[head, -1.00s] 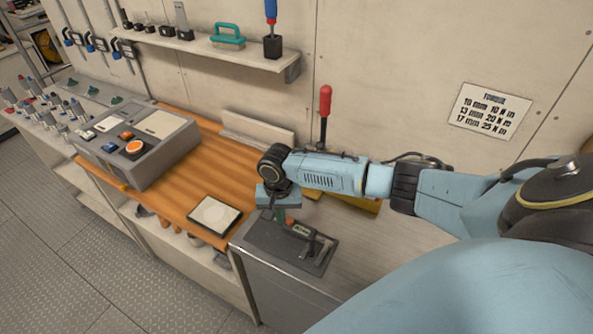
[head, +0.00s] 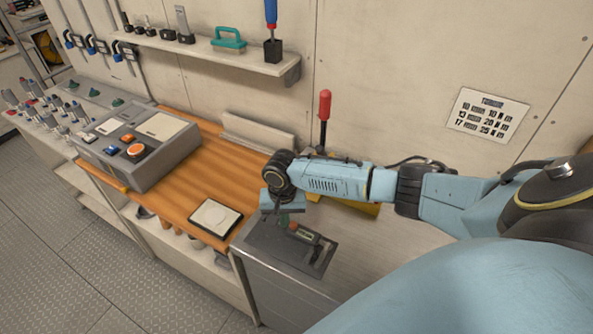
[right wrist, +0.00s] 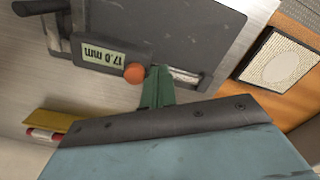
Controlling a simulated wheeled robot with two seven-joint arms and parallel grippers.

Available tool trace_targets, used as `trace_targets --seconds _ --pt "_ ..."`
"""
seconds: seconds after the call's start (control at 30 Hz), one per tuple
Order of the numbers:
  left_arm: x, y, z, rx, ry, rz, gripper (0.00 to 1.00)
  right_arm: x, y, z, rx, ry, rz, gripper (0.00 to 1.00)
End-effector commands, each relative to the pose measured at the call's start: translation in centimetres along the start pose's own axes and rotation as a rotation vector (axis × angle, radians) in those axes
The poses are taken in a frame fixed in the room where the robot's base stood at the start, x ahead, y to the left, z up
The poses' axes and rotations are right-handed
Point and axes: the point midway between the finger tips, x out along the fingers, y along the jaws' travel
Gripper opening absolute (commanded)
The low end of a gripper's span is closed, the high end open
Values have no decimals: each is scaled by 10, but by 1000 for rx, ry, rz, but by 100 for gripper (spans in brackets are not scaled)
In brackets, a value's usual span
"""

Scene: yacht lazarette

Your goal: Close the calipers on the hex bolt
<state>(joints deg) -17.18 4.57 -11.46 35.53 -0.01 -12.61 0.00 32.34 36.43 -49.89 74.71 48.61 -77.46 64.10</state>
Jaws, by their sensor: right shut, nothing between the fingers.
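The calipers (head: 305,235) lie on a dark grey plate (head: 268,245). In the right wrist view the calipers' display (right wrist: 104,57) shows upside down and reads 17.0 mm. An orange knob (right wrist: 135,73) sits beside the display, and the bright beam (right wrist: 186,76) extends past it. My right gripper (right wrist: 160,75) has its green fingers together and empty, low over the beam, right beside the knob; I cannot tell whether they touch. The jaws lie at the upper left of the wrist view. I cannot clearly make out the hex bolt there. My left gripper is not in view.
A white-topped square pad (head: 215,217) lies on the wooden bench (head: 190,188), left of the plate. A grey console (head: 150,160) stands farther left. A red-handled tool (head: 324,108) stands upright behind my right arm, near a yellow object (head: 358,207). A shelf (head: 205,50) runs above.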

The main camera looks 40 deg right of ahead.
Motion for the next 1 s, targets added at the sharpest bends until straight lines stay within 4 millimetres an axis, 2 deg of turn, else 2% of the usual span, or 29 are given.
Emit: trace_targets --seconds 0.37,0.8,1.0 --pt "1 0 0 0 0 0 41 0 -1 -1 1 0 1 0" --pt "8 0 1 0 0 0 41 0 -17 -10 0 0 -1 0" --pt "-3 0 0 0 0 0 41 -9 -18 -10 0 -1 0 0"
